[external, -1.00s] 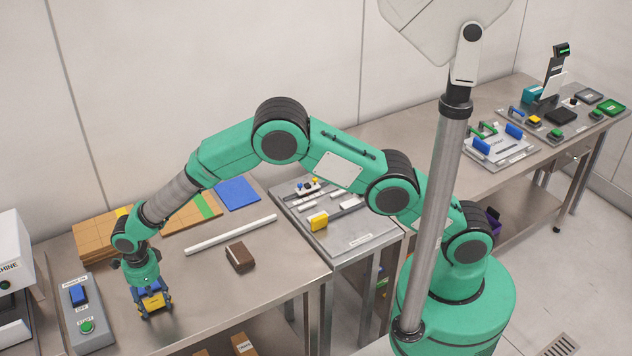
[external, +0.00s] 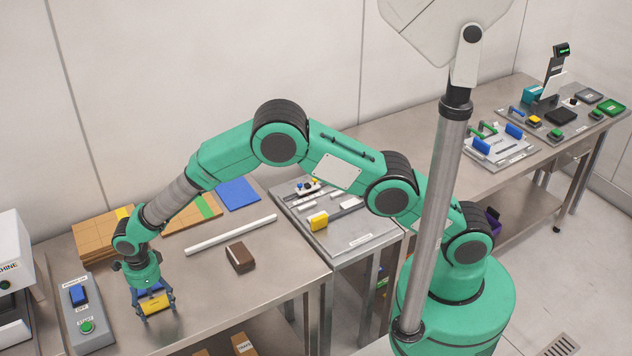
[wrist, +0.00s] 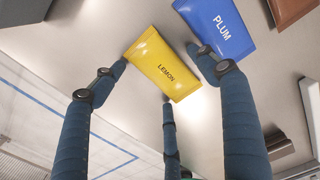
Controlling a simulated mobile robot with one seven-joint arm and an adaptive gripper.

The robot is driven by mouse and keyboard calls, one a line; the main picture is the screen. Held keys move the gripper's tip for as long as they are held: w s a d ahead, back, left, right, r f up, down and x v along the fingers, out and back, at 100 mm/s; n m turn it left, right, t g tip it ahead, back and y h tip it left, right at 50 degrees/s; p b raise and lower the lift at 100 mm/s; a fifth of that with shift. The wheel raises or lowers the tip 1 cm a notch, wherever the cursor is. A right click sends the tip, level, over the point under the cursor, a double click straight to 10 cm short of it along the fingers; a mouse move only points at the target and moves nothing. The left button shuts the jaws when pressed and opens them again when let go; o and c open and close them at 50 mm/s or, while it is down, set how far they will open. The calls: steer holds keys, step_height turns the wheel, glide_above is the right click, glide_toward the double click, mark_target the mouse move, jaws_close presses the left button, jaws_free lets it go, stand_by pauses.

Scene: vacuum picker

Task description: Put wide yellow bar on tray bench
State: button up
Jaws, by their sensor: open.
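A flat yellow packet printed LEMON (wrist: 162,68) lies on the steel bench (external: 205,307) under my gripper; it also shows in the external view (external: 155,303). My gripper (external: 152,306) is open, its dark blue fingers spread around the yellow packet; in the wrist view a bare gap shows between some fingers and the packet. A blue packet printed PLUM (wrist: 217,28) lies beside it, partly behind a finger. A yellow block (external: 319,221) stands on the grey tray-like panel (external: 371,239) on the middle bench. I cannot tell which yellow thing is the wide bar.
A brown block (external: 240,257) and a white rod (external: 230,235) lie right of my gripper. A grey switch box (external: 96,335) stands close on the left. Cardboard pieces (external: 88,235) and a blue sheet (external: 238,194) lie at the back. The bench front is clear.

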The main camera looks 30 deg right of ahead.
mark_target(156, 305)
step_height(156, 305, up, 12)
steer(key=p, duration=0.2)
stand_by(0.4)
steer(key=shift+r, duration=0.1)
stand_by(0.5)
stand_by(0.4)
